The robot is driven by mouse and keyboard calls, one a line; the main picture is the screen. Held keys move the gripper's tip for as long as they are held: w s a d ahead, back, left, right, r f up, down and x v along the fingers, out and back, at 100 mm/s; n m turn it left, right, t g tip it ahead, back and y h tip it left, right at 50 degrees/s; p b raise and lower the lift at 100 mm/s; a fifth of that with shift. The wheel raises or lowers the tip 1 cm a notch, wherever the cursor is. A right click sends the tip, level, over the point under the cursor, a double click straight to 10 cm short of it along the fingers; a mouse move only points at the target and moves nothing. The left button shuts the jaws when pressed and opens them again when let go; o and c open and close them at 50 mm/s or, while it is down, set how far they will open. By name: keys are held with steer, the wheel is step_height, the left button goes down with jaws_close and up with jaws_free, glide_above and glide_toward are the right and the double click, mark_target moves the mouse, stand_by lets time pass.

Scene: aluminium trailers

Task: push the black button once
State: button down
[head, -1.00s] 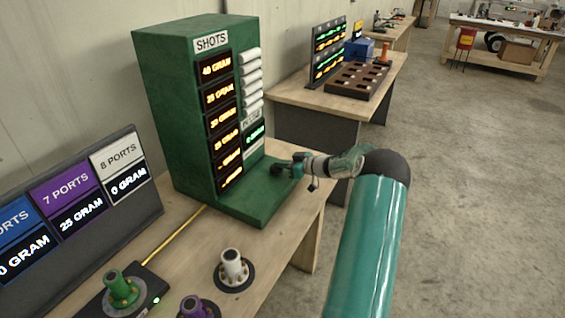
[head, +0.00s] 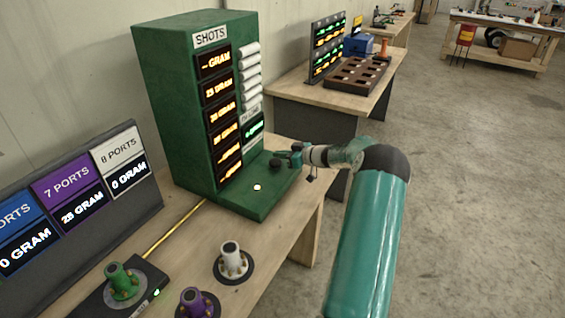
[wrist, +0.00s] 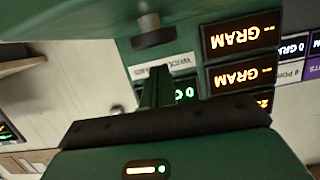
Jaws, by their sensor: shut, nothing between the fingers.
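The green SHOTS dispenser (head: 165,95) stands on the wooden table. A round black button (head: 275,165) is on its green base, near the right edge; it also shows as a dark knob in the upper middle of the wrist view (wrist: 153,37). A small white light (head: 257,187) glows on the base to the left of the button. My gripper (head: 284,157) is shut and empty, close beside the button at its upper right. In the wrist view my shut fingers (wrist: 157,82) end just short of the button, with a visible gap.
A ports display (head: 80,195) stands at the left. White (head: 232,262), purple (head: 195,303) and green (head: 123,283) port fittings stand on the table. A yellow cable (head: 175,228) runs to the dispenser.

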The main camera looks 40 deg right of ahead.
steer(key=v, duration=1)
steer(key=shift+r, duration=0.3)
steer(key=shift+d, duration=0.1)
stand_by(2.0)
